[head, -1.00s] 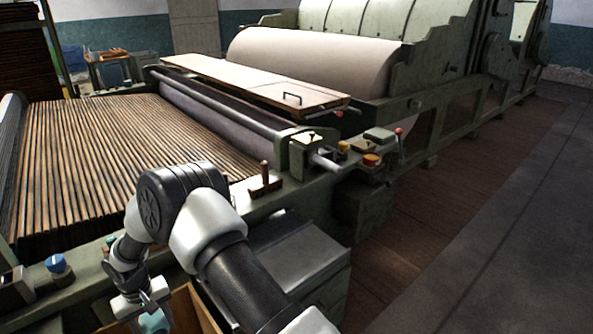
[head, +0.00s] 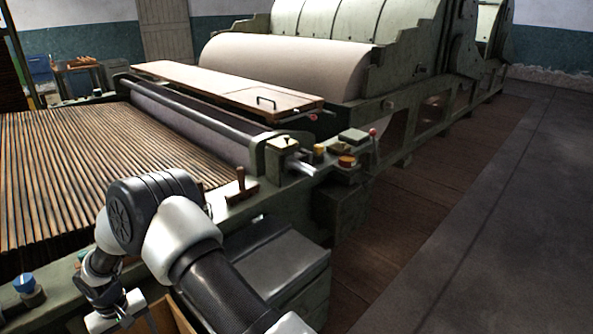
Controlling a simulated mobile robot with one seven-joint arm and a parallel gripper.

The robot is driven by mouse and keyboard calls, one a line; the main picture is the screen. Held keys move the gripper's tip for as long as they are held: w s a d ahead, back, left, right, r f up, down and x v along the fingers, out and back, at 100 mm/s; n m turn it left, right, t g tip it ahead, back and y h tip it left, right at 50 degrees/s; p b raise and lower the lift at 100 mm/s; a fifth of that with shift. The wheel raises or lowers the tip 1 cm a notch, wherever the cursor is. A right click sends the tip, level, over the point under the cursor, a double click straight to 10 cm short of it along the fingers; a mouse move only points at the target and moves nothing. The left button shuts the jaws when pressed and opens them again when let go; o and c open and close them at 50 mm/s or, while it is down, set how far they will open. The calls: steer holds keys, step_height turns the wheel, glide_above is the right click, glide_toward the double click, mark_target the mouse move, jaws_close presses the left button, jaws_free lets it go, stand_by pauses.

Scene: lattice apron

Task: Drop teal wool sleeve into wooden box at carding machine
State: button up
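My gripper (head: 118,315) is at the bottom left edge of the head view, pointing down. Its fingertips are cut off or too small to make out, so I cannot tell whether it is open or shut. A wooden box (head: 174,318) shows only as a corner of its wall at the bottom edge, just right of my gripper. The carding machine (head: 325,205) fills the middle, with a slatted feed apron (head: 90,165) at the left.
A grey metal cabinet (head: 265,260) stands right of my arm, against the machine. A control block with an orange button (head: 347,161) and a red-knobbed lever (head: 373,132) sits on the frame. A blue knob (head: 24,283) is at far left. Floor (head: 470,220) at right is clear.

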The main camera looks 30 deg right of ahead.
step_height(320, 180, up, 16)
steer(key=p, duration=0.2)
steer(key=shift+p, duration=0.4)
